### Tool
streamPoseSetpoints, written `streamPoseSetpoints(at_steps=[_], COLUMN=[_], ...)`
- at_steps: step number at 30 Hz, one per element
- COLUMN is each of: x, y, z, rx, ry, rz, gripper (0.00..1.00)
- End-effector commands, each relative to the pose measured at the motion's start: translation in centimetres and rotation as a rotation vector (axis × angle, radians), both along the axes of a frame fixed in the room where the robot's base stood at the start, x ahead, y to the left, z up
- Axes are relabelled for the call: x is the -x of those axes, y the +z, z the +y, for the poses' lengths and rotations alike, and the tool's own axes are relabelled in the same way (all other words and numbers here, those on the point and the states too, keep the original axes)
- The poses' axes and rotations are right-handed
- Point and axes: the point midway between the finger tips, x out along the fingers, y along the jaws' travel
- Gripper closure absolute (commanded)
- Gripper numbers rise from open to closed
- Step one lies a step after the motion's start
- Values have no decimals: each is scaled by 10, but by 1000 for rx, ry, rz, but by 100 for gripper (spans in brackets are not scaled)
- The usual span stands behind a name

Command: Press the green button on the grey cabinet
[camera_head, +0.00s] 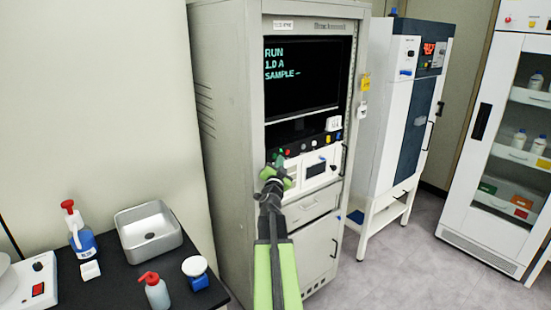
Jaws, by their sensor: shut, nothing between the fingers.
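The grey cabinet (228,120) stands in the middle of the view, with a dark screen (300,78) reading "RUN 1.0 A SAMPLE". Below the screen is a control panel with small coloured buttons. A small green button (280,160) shows at the panel's left end, beside a red one (287,153). My gripper (274,167) is shut and empty, at the end of my green and dark arm. Its tip overlaps the panel's left end, right by the green button, and hides part of that area. I cannot tell whether it touches the button.
A black table (110,270) at lower left holds a metal basin (150,236), bottles (156,292) and a scale (30,285). A white and dark-blue unit (385,110) stands right of the cabinet. A glass-doored cabinet (480,130) is at far right. Grey floor (400,265) is clear between them.

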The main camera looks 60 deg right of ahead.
Motion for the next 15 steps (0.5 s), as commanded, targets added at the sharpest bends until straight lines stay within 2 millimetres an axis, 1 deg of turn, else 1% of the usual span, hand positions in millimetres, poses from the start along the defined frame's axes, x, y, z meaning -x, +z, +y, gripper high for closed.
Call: streamPoseSetpoints(at_steps=[9, 15], x=[36, 53], y=[0, 0], z=[13, 18], rx=[1, 1], ry=[-2, -2], rz=[1, 1], gripper=[100, 100])
